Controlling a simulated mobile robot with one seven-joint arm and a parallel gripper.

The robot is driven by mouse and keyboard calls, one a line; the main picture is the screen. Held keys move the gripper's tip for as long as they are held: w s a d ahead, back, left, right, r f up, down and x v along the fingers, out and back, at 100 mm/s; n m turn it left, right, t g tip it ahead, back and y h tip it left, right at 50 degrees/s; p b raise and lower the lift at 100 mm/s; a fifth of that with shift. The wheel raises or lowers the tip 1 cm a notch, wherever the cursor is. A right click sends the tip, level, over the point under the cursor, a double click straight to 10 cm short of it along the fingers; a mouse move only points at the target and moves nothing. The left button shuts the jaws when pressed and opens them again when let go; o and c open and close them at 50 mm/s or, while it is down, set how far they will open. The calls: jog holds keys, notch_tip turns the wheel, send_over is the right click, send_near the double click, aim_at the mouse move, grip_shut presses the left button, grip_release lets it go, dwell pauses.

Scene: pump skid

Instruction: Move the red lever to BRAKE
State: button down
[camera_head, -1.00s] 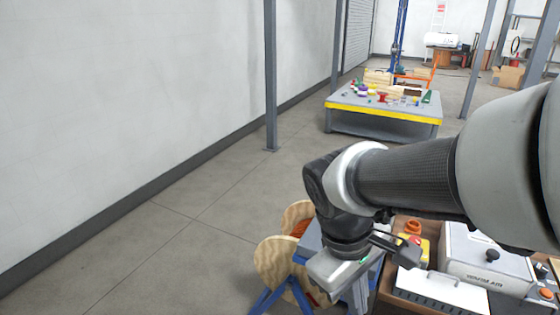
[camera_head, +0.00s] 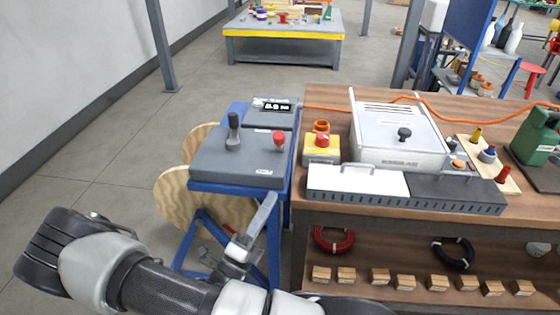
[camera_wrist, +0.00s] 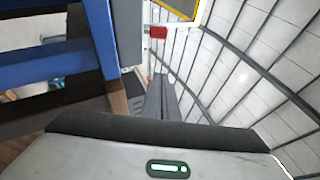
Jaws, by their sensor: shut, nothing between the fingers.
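The red lever (camera_head: 278,138) has a red knob and stands on top of a dark grey control box (camera_head: 225,172) on a blue stand. Its markings are too small to read, so I cannot tell its setting. A red knob, apparently the same lever, shows in the wrist view (camera_wrist: 158,32) beside the box edge. My gripper (camera_head: 268,205) is in front of and below the box's front right corner, apart from the lever. Its fingers are together and empty in the wrist view (camera_wrist: 161,92).
A black lever (camera_head: 233,132) stands left of the red one. A small display (camera_head: 276,106) is behind. Right of the box, a wooden bench (camera_head: 320,206) carries a yellow box with a red button (camera_head: 322,146) and a grey machine (camera_head: 395,135). Open floor lies left.

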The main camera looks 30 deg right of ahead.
aim_at(284, 177)
jog(key=shift+w+a+f+n+t+y, duration=0.2)
jog(key=shift+w+f+n+t+y, duration=0.2)
jog(key=shift+n+t, duration=0.35)
jog(key=b+x, duration=0.1)
jog(key=x, duration=0.9)
jog(key=shift+s+d, duration=0.1)
jog(key=shift+d, duration=0.15)
jog(key=shift+w+a+r+b, duration=0.1)
jog(key=shift+w+r+b, duration=0.15)
jog(key=shift+w, duration=0.35)
jog(key=shift+w+r+b, duration=0.25)
jog(key=shift+w, duration=0.35)
jog(key=shift+w+r, duration=0.35)
jog(key=shift+w, duration=0.25)
jog(key=shift+r, duration=0.15)
